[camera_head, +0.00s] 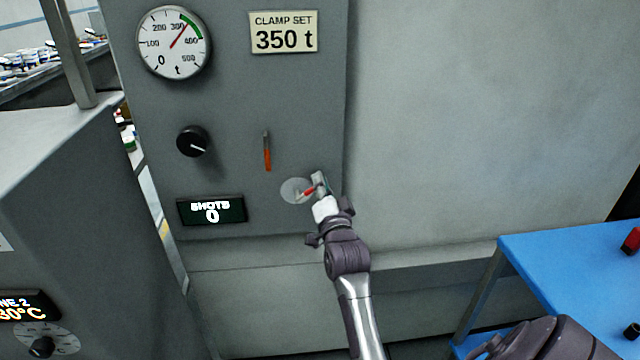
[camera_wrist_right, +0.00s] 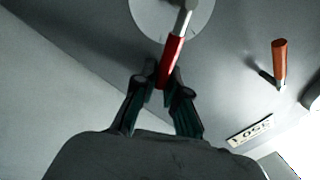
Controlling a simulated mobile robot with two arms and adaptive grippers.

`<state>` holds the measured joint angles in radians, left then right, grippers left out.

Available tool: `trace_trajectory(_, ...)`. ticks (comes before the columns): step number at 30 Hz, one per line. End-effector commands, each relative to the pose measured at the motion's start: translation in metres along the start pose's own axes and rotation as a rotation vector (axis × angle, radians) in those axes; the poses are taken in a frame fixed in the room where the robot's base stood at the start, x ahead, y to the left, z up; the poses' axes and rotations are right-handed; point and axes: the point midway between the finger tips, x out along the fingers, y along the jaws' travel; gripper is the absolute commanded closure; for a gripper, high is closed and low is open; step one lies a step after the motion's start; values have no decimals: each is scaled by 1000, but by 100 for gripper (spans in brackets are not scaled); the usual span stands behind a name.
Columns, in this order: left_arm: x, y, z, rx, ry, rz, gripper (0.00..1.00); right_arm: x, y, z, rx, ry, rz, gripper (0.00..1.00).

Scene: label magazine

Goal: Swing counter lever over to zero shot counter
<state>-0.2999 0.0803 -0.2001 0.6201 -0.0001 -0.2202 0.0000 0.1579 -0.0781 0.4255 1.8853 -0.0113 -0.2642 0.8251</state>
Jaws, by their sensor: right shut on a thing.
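The counter lever has a red grip (camera_head: 308,191) and a pale round base plate (camera_head: 293,190) on the grey machine panel. In the right wrist view the red grip (camera_wrist_right: 171,60) points toward my gripper. My right gripper (camera_head: 318,186) is shut on the end of the red grip, and its fingers (camera_wrist_right: 160,88) hide the tip. The shot counter display (camera_head: 212,210) to the left reads "SHOTS 0". My left gripper cannot be made out in the head view.
A black knob (camera_head: 193,141), a gauge (camera_head: 174,42) and a "CLAMP SET 350 t" plate (camera_head: 283,32) are on the panel. A blue table (camera_head: 560,260) stands at right.

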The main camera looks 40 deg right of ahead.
Motion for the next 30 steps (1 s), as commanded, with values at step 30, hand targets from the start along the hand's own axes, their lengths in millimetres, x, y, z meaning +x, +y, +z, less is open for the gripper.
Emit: trace_trajectory(30, 0, 0, 1, 0, -1, 0, 60, -32, 2, 1, -2, -3, 4, 62)
